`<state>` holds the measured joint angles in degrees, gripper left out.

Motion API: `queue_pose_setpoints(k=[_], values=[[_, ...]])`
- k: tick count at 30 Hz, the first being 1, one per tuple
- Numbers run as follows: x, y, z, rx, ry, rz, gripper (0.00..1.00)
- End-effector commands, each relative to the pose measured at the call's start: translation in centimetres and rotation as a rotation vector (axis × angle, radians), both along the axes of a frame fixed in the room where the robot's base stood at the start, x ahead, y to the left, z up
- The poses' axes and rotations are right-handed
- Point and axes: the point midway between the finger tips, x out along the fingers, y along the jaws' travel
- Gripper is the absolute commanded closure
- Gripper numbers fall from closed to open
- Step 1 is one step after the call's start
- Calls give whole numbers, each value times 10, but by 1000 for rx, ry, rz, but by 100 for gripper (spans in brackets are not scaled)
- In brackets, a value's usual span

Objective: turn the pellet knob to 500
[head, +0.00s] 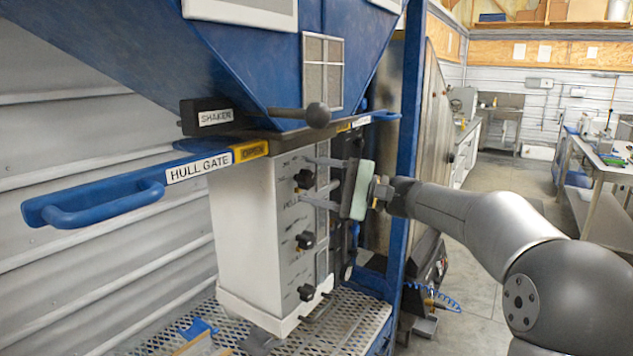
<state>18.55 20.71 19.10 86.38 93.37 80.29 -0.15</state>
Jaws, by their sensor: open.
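A white box (240,240) hangs under the blue hopper, with a grey panel on its right face carrying black knobs one above another. The upper knob (304,179), the middle knob (305,240) and the lower knob (306,292) show from the side. My gripper (310,179) comes in from the right, open, one finger above and one below the upper knob in the picture. I cannot tell whether the fingers touch it.
The blue hopper (250,60) stands overhead, with a lever ending in a dark ball (318,115) above my gripper. The blue hull gate handle (110,195) juts left. A perforated metal platform (345,320) lies below. A blue post (405,150) stands behind my gripper. Open floor lies right.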

Motion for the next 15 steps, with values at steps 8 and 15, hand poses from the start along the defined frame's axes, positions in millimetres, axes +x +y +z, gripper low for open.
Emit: queue_pose_setpoints(k=[8,15], values=[[-4,-24,-4,0,0,-4,41],[-14,-80,-12,-1,0,-5,41]])
